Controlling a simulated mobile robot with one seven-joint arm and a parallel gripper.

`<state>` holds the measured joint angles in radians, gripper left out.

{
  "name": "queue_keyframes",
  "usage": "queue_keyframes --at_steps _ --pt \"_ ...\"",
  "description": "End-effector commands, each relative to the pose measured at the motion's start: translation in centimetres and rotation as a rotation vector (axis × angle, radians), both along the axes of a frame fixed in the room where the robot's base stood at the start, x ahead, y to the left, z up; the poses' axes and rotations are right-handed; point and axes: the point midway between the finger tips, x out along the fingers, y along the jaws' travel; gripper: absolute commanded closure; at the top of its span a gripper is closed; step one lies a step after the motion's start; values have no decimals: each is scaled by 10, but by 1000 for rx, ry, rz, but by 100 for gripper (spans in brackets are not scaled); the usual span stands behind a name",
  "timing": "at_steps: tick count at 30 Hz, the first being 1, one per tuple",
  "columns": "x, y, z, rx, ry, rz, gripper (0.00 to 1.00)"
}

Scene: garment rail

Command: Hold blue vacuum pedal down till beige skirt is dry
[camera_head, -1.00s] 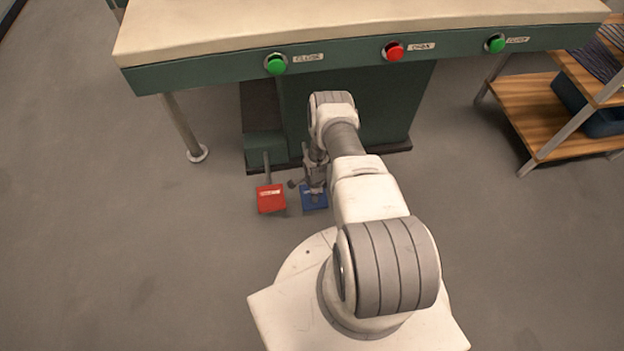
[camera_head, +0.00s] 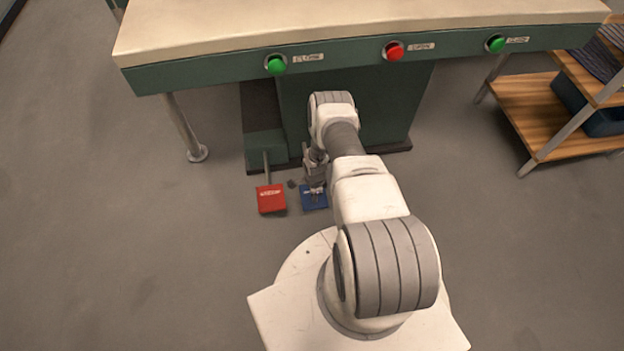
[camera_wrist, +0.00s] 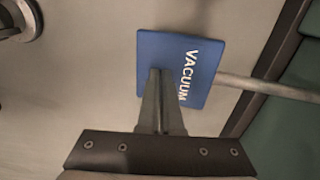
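The blue pedal, lettered VACUUM, sits low at the foot of the press in the head view (camera_head: 322,203). It also shows in the wrist view (camera_wrist: 150,52) on a grey bar that runs off to the right. My gripper (camera_head: 315,192) points down over the blue pedal. In the wrist view its two fingers (camera_wrist: 160,73) are closed together with nothing between them, and their tips overlap the pedal face. Whether they press it down I cannot tell. The beige skirt is not in view.
A red pedal (camera_head: 271,199) is just left of the blue one. The press table (camera_head: 200,32) overhangs above, with green and red buttons on its front. A table leg (camera_head: 184,127) stands at left, a wooden shelf (camera_head: 533,105) at right. The floor at left is clear.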

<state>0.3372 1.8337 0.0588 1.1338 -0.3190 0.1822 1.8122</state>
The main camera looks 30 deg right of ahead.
Motion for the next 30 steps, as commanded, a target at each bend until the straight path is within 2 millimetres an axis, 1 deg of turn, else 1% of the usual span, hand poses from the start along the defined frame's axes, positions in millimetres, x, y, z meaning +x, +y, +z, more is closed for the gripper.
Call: queue_keyframes --at_steps 1,13,16,30 --pt "-2 1 -1 1 4 0 100" --pt "-2 1 -1 1 4 0 100" --pt "-2 1 1 1 4 0 100" --pt "-1 0 49 0 3 0 100"
